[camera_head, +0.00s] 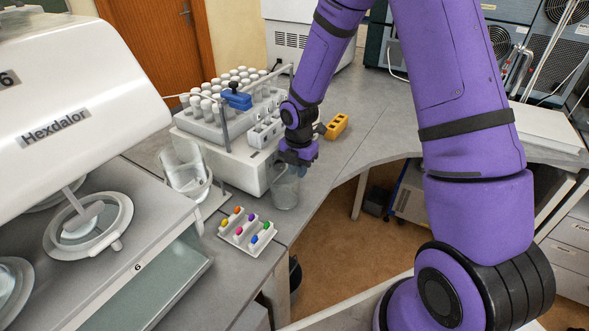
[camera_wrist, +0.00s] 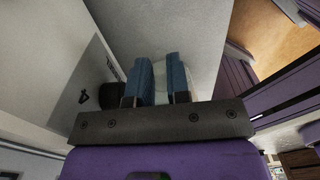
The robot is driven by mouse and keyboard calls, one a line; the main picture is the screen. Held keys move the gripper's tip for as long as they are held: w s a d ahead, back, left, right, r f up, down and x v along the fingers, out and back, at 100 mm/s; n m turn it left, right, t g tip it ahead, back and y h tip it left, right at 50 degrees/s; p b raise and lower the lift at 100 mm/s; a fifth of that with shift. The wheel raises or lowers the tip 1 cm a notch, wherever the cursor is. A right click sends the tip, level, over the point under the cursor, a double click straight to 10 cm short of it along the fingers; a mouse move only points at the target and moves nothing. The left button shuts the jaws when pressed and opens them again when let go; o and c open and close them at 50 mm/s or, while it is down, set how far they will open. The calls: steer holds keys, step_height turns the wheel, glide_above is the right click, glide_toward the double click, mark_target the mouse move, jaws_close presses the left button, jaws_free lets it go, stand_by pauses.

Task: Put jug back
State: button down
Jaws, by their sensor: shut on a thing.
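A clear glass jug (camera_head: 285,192) is upright at the front right corner of the white rack machine, near the bench edge. My gripper (camera_head: 296,158) reaches down from above and is shut on the jug's upper part. I cannot tell whether the jug's base touches the bench. In the wrist view, the two blue fingers of my gripper (camera_wrist: 153,80) are close together, with a pale, see-through part of the jug (camera_wrist: 183,86) beside them. Most of the jug is hidden there.
A second glass vessel (camera_head: 187,175) stands left of the rack machine (camera_head: 232,157). A tray of coloured-topped pieces (camera_head: 247,232) lies in front. A yellow block (camera_head: 337,126) is behind my gripper. The white Hexdalor machine (camera_head: 75,100) fills the left.

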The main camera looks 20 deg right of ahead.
steer(key=shift+f, duration=0.15)
steer(key=c, duration=1.1)
jaws_free()
step_height(320, 180, up, 12)
steer(key=shift+r, duration=0.15)
steer(key=s+d+r+m+t, duration=0.1)
steer(key=s+r+m, duration=0.45)
steer(key=r, duration=0.45)
steer(key=s+r+m+t, duration=0.1)
steer(key=s+r+m, duration=0.3)
steer(key=s+m, duration=0.2)
steer(key=s+d+r+m+t, duration=0.1)
steer(key=s+r+m, duration=0.3)
steer(key=s+m, duration=0.3)
steer(key=s+d+r+m+t, duration=0.1)
steer(key=s+r+m, duration=0.3)
steer(key=s, duration=0.5)
steer(key=m+t, duration=0.1)
steer(key=m, duration=0.1)
steer(key=shift+s+d+r+m, duration=0.2)
steer(key=shift+s+m, duration=0.15)
steer(key=shift+s, duration=0.05)
